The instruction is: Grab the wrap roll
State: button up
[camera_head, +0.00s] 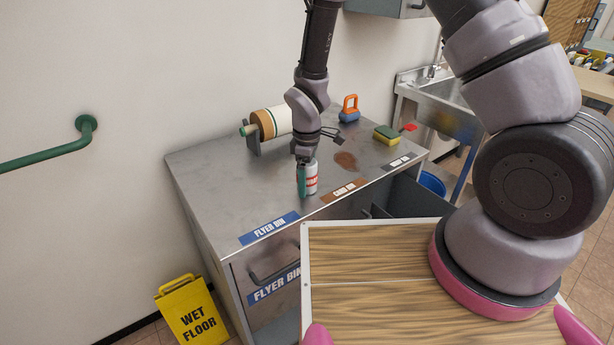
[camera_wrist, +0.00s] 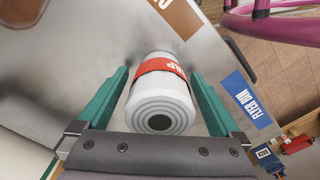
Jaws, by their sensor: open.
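The wrap roll (camera_head: 311,178), a white cylinder with a red label, stands upright near the front edge of the metal counter. In the wrist view the wrap roll (camera_wrist: 158,105) lies between my two green fingers, its grey ringed end facing the camera and "AP" readable on the label. My gripper (camera_head: 304,182) is open around it. In the wrist view my gripper (camera_wrist: 160,80) shows a finger on each side of the roll. Small gaps show, and I cannot tell whether either finger touches it.
On the metal counter (camera_head: 210,175) are a large roll on a holder (camera_head: 275,121), a blue and orange item (camera_head: 349,109), a yellow-green sponge (camera_head: 386,134) and a brown stain (camera_head: 345,160). An open drawer (camera_head: 405,200) is at right. A yellow wet-floor sign (camera_head: 188,312) stands at left.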

jog(key=c, duration=1.3)
jog(key=shift+c, duration=0.2)
jog(key=shift+r, duration=0.1)
